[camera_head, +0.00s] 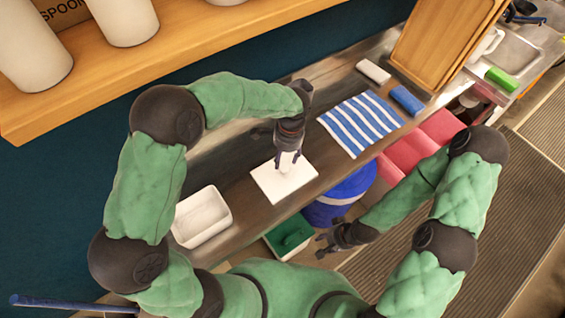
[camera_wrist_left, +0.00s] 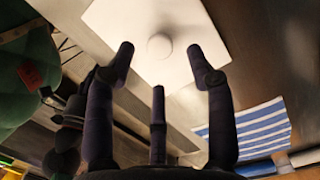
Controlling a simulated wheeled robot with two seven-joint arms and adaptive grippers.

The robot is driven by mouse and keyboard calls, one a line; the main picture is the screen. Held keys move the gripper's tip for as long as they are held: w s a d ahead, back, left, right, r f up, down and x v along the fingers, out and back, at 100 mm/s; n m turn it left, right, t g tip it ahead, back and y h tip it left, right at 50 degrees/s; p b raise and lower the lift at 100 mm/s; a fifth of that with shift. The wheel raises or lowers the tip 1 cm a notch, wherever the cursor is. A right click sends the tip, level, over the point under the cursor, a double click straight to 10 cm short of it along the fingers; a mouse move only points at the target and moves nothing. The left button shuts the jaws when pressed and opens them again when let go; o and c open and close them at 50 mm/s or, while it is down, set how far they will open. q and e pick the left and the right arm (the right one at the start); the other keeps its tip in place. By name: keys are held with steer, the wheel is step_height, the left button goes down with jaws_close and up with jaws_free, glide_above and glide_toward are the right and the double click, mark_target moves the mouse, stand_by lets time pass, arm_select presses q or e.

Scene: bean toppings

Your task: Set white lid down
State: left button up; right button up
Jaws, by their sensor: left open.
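The white lid (camera_head: 272,187) is a flat square plate lying on the wooden counter, left of the striped cloth. In the left wrist view the lid (camera_wrist_left: 125,28) shows a round knob (camera_wrist_left: 159,46) at its middle. My left gripper (camera_head: 287,160) is open above the lid, with its fingers pointing down toward the knob. In the left wrist view its fingers (camera_wrist_left: 163,75) are spread and the knob lies beyond the tips, with nothing held. My right gripper (camera_head: 325,243) hangs empty in front of the counter, low beside the green container; its fingers look spread.
An open white container (camera_head: 202,216) stands on the counter left of the lid. A blue-and-white striped cloth (camera_head: 360,124) lies to the right. A green container (camera_head: 288,238) and a blue bin (camera_head: 340,205) stand below the counter's front edge. A wooden shelf (camera_head: 190,48) overhangs behind.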

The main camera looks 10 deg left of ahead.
mark_target(286, 166)
arm_select(q)
steer(key=shift+w+d+r+p, duration=0.1)
steer(key=shift+d+r+p, duration=0.05)
steer(key=shift+r, duration=1.2)
steer(key=shift+w+d+r+p, duration=0.1)
steer(key=shift+r+p, duration=0.05)
steer(key=shift+r, duration=1.15)
